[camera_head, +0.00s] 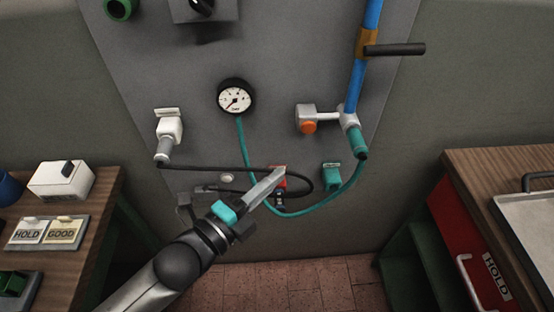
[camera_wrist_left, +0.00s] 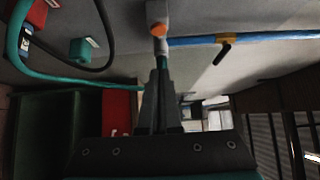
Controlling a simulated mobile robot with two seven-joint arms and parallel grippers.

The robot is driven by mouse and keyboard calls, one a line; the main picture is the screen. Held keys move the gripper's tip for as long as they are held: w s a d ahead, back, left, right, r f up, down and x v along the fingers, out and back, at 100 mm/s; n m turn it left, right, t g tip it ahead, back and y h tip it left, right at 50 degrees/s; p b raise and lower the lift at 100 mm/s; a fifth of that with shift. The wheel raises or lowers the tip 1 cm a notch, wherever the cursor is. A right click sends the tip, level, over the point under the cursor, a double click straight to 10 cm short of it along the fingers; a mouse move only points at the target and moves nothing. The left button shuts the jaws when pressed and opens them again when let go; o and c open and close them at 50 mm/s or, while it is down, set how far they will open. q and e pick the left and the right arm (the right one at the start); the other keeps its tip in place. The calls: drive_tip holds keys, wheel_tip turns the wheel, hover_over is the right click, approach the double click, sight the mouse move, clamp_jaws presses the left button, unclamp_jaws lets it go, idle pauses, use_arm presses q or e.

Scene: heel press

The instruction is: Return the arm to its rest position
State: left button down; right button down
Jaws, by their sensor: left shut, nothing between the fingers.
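My left gripper (camera_head: 279,176) reaches in from the lower left in the head view. Its narrow fingers are together with nothing between them and point up and right. The tips overlap, in the picture, a small red and black fitting (camera_head: 281,186) low on the grey panel; I cannot tell if they touch it. In the left wrist view the shut fingers (camera_wrist_left: 159,92) stand at the middle, below a light grey fitting with an orange button (camera_wrist_left: 158,30). My right gripper is not in view.
The grey panel (camera_head: 290,60) carries a gauge (camera_head: 236,97), a blue pipe with a black lever (camera_head: 394,49), and black and teal hoses (camera_head: 246,145). A wooden bench with HOLD and GOOD plates (camera_head: 46,232) is left; a bench with a metal tray (camera_head: 530,225) is right.

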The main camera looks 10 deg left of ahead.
use_arm(q)
drive_tip(key=s+a+f+n+g+y+b, duration=0.1)
drive_tip(key=s+a+f+n+g+y, duration=0.2)
drive_tip(key=f, duration=0.8)
drive_tip(key=s+a+f+n+g+y+b, duration=0.15)
drive_tip(key=a+f+n, duration=0.3)
drive_tip(key=f, duration=0.65)
drive_tip(key=s+a+f+n+g+y, duration=0.2)
drive_tip(key=f+n+y, duration=0.15)
drive_tip(key=f, duration=0.75)
drive_tip(key=s+f+n+g+b, duration=0.1)
drive_tip(key=s+f+n+g, duration=0.3)
drive_tip(key=s+f, duration=0.5)
drive_tip(key=s+f+n+g+b, duration=0.1)
drive_tip(key=s+f+n+g, duration=0.3)
drive_tip(key=s+f, duration=0.6)
drive_tip(key=s+n, duration=0.2)
drive_tip(key=s, duration=0.5)
drive_tip(key=shift+a+y, duration=0.4)
